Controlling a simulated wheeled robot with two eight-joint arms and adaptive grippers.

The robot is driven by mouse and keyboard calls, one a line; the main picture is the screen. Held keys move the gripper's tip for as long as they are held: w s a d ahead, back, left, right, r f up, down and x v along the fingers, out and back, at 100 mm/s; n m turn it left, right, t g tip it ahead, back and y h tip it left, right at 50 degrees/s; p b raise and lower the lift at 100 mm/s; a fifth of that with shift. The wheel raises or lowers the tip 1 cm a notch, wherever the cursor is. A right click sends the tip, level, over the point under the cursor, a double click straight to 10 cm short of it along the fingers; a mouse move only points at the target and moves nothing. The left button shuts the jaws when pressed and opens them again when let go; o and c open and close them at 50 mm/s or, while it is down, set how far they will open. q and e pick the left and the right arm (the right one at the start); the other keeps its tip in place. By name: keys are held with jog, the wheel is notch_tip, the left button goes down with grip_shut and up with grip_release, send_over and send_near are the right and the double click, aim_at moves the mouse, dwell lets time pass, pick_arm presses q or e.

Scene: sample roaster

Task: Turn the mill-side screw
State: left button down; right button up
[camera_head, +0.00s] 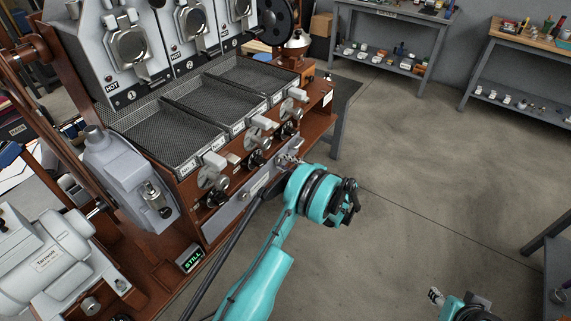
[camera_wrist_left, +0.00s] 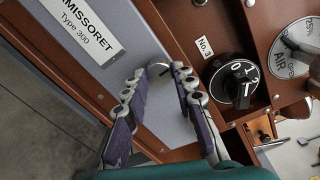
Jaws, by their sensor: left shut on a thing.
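The grey front panel (camera_head: 238,207) lies along the lower front of the brown roaster frame. In the left wrist view, the panel (camera_wrist_left: 150,38) carries a label ending "MISSORET Type 300". My left gripper (camera_head: 287,160) is at the panel's far end, towards the hand mill (camera_head: 296,46). In the left wrist view, my left gripper (camera_wrist_left: 158,78) has its fingers closed around a small metal screw (camera_wrist_left: 158,68) at the panel's end. The fingers hide part of the screw. My right gripper (camera_head: 436,296) is low at the right, away from the roaster; its jaw state is unclear.
The No. 3 black knob (camera_wrist_left: 234,82) and AIR dial (camera_wrist_left: 293,48) are close beside the fingers. Mesh trays (camera_head: 180,138) and levers sit above the panel. A "STILL" display (camera_head: 190,259) is at lower left. Open floor (camera_head: 420,170) lies to the right.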

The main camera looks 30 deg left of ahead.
pick_arm(q)
jog(key=shift+m, duration=0.6)
jog(key=c, duration=1.2)
grip_release()
jog(key=d, duration=1.2)
jog(key=shift+s+r, duration=0.2)
jog(key=shift+s, duration=0.2)
